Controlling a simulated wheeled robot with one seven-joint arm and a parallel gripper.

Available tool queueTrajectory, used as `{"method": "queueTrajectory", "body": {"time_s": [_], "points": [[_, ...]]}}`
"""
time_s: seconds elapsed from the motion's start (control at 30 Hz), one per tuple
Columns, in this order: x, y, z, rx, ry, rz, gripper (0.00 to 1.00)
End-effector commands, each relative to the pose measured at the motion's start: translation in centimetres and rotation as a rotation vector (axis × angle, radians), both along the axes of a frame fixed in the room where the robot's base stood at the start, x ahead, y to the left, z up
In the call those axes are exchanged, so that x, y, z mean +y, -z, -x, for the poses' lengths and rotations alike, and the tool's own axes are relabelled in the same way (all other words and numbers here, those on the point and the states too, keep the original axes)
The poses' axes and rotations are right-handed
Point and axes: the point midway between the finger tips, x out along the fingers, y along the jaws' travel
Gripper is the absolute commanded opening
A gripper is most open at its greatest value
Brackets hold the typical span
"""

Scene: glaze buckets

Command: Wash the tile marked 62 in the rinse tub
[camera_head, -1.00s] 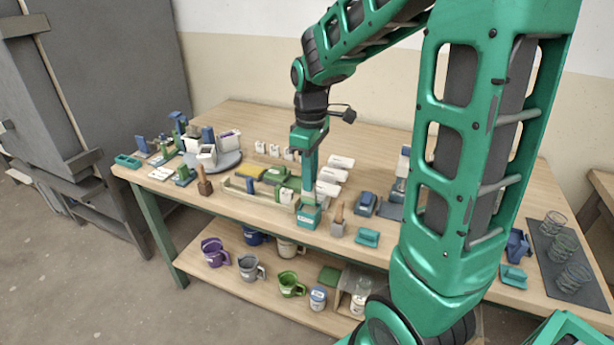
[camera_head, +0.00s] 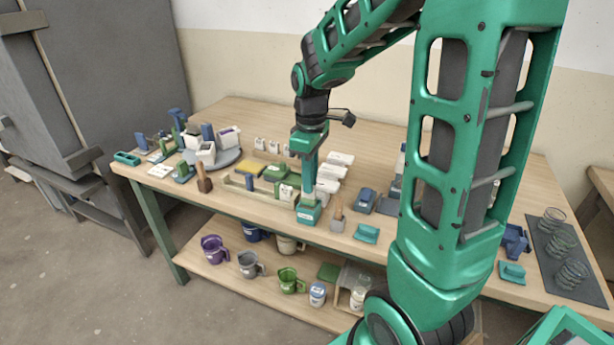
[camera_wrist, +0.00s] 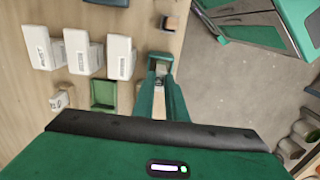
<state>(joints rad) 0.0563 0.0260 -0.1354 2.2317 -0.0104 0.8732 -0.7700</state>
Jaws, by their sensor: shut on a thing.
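My gripper (camera_head: 310,193) points straight down at the front of the table, its tips at a small teal tub (camera_head: 306,215) with a white label. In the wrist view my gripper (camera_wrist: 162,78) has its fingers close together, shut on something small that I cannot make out. The teal tub also shows at the fingertips in the wrist view (camera_wrist: 160,59). The tips and what they hold are largely hidden. I cannot read a 62 on any tile, nor the tub's label.
A grey block with a wooden handle (camera_head: 337,223) stands close right of the tub. White labelled boxes (camera_head: 329,186) stand behind it. A green-and-white item (camera_head: 276,173) and a wooden rack (camera_head: 237,187) lie to the left. Mugs (camera_head: 213,250) stand on the lower shelf.

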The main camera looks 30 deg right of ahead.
Motion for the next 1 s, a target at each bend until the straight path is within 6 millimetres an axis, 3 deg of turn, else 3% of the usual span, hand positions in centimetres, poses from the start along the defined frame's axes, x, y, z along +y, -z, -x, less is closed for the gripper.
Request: {"method": "queueTrajectory", "body": {"time_s": [1.0], "points": [[-0.1, 4.4, 0.1, 0.002, 0.001, -0.001, 0.00]]}}
